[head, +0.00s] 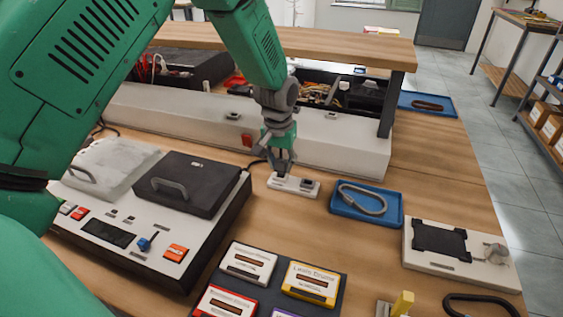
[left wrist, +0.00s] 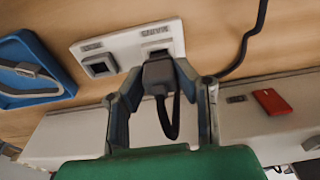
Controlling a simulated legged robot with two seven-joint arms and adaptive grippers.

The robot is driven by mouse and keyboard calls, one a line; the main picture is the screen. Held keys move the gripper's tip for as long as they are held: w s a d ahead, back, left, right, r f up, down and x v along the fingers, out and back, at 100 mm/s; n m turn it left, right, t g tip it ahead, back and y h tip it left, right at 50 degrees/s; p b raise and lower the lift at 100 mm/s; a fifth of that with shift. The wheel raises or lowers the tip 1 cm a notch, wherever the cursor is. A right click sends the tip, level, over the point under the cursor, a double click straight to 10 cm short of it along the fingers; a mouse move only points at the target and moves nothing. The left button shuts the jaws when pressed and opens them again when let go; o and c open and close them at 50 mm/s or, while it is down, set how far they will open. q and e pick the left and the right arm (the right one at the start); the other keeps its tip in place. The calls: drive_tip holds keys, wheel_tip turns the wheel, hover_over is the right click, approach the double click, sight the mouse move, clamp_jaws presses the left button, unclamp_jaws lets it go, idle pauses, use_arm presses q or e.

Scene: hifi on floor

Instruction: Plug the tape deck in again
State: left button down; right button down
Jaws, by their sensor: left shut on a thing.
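My left gripper (head: 281,168) is shut on a dark plug (left wrist: 158,74), from which a black cord loops down between the fingers in the left wrist view. The plug is at one socket of a white two-socket strip (head: 293,185), which also shows in the left wrist view (left wrist: 118,43). I cannot tell how deep the plug sits. The other socket (left wrist: 100,66) is empty. A light unit with a black lid, a display and coloured buttons, perhaps the tape deck (head: 120,225), stands at the left. My right gripper is not in view.
A blue tray (head: 395,219) with a grey cable lies right of the strip. A long pale housing (head: 345,150) stands behind it under a wooden shelf (head: 340,48). A dark cassette holder (head: 240,292) and a white unit (head: 420,264) are in front.

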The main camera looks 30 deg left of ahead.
use_arm(q)
drive_tip(key=shift+f, duration=0.45)
idle(0.3)
drive_tip(key=shift+f+p, duration=0.2)
drive_tip(key=shift+p, duration=0.6)
idle(2.9)
drive_tip(key=c, duration=1.2)
unclamp_jaws()
drive_tip(key=shift+r, duration=0.15)
